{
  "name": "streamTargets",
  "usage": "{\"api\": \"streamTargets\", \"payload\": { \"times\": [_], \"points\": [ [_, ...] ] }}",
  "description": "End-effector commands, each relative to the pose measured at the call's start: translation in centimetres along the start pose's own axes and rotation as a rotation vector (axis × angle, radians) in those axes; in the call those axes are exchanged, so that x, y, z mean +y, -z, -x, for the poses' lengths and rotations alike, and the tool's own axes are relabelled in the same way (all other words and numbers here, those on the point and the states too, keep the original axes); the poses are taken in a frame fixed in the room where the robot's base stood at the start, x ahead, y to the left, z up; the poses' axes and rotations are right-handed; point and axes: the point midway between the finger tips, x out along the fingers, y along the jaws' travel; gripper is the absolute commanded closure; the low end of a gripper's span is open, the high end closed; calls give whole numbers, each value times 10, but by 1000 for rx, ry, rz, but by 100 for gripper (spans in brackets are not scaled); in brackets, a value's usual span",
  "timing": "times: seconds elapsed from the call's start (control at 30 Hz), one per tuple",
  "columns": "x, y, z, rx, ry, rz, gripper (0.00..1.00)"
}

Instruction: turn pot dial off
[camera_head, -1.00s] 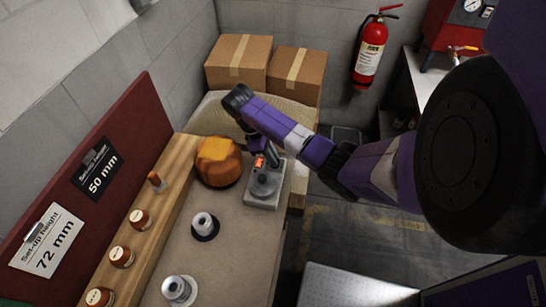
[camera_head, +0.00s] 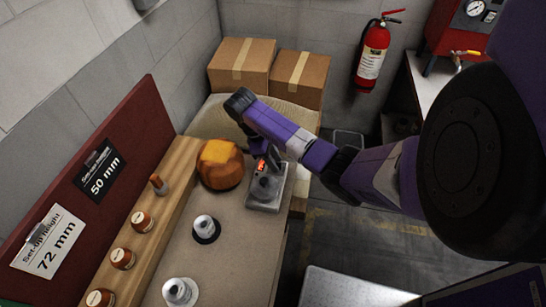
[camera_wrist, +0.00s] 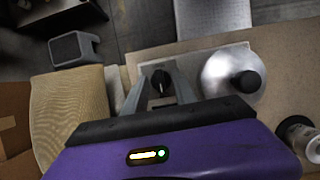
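The pot (camera_head: 265,186) is a small metal vessel with a round lid and a black knob. It sits on a grey base (camera_head: 264,205) at the right edge of the bench. In the wrist view, the pot's silver lid (camera_wrist: 222,68) is right of the black dial (camera_wrist: 161,79), which is on the same base. My gripper (camera_wrist: 158,72) is over the dial end, its two grey fingers apart with the dial showing between them. I cannot tell whether either finger touches the dial. In the head view, my gripper (camera_head: 270,158) partly hides the dial end, where a small orange-red patch shows.
An orange-brown rounded block (camera_head: 221,165) stands close left of the base. Two cardboard boxes (camera_head: 240,66) are behind. White-topped containers (camera_head: 205,227) stand in front, and stamps (camera_head: 141,221) line the wooden ledge (camera_head: 180,165). Open floor lies to the right.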

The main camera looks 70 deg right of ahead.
Motion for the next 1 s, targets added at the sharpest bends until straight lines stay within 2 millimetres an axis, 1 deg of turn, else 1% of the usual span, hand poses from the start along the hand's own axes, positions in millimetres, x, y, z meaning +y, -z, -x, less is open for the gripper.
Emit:
{"api": "streamTargets", "payload": {
  "times": [0.23,0.4,0.5,0.7,0.8,1.0],
  "points": [
    [4,2,17,7,-9,1,67],
    [3,-2,28,-4,-6,-1,67],
    [3,-1,45,0,-7,0,67],
    [2,0,66,-1,-4,0,67],
    [1,0,73,-1,-3,0,67],
    [0,-1,77,-2,-1,0,67]
  ]
}}
